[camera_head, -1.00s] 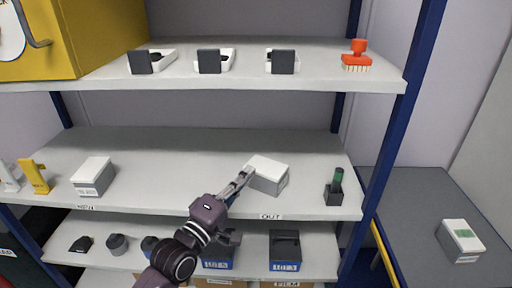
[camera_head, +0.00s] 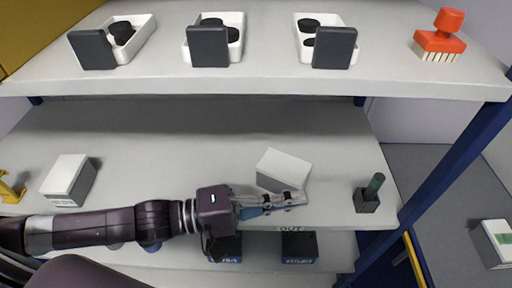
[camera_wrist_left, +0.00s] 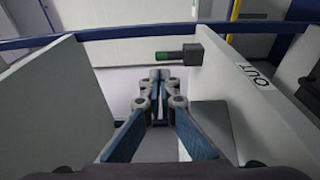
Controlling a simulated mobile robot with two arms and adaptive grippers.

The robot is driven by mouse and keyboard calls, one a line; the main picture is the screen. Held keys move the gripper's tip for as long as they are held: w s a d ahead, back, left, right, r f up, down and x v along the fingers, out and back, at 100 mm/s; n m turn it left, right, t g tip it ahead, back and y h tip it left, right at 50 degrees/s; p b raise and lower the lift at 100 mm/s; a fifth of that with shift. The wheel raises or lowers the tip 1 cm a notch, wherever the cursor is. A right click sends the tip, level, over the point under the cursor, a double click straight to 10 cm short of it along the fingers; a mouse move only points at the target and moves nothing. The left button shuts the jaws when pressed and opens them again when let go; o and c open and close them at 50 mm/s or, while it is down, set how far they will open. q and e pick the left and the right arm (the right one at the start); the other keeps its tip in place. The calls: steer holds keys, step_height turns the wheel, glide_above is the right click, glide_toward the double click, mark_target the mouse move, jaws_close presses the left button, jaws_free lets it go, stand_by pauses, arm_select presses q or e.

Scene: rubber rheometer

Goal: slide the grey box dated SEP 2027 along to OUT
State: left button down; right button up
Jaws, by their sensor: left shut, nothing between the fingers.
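A grey-white box (camera_head: 284,164) stands on the middle shelf (camera_head: 190,130), behind the OUT label (camera_head: 290,229) on its front edge. Its date cannot be read, as my gripper covers its lower front. My left gripper (camera_head: 303,198) is shut and empty, reaching to the right across the front of the box; whether it touches is unclear. In the left wrist view the closed fingers (camera_wrist_left: 160,76) show with nothing between them, and the OUT label (camera_wrist_left: 254,76) is to their right. My right gripper is not in view.
Another grey-white box (camera_head: 66,181) stands at the left of this shelf. A green-topped item in a dark holder (camera_head: 368,201) stands right of the OUT label. A third box (camera_head: 492,242) is on the side table. The upper shelf (camera_head: 270,88) overhangs; shelf between the boxes is clear.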

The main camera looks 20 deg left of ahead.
arm_select(q)
steer(key=w+a+p, duration=0.4)
steer(key=w+a, duration=0.9)
steer(key=w, duration=0.1)
steer(key=f, duration=0.4)
steer(key=shift+w+d+f, duration=0.1)
steer(key=shift+d+f, duration=0.1)
steer(key=shift+f, duration=0.05)
steer(key=shift+d+f, duration=0.1)
steer(key=shift+f, duration=0.1)
steer(key=shift+s+d+p, duration=0.15)
steer(key=shift+s+p, duration=0.15)
steer(key=shift+p, duration=0.15)
steer(key=shift+s+d+f, duration=0.1)
steer(key=shift+s, duration=0.05)
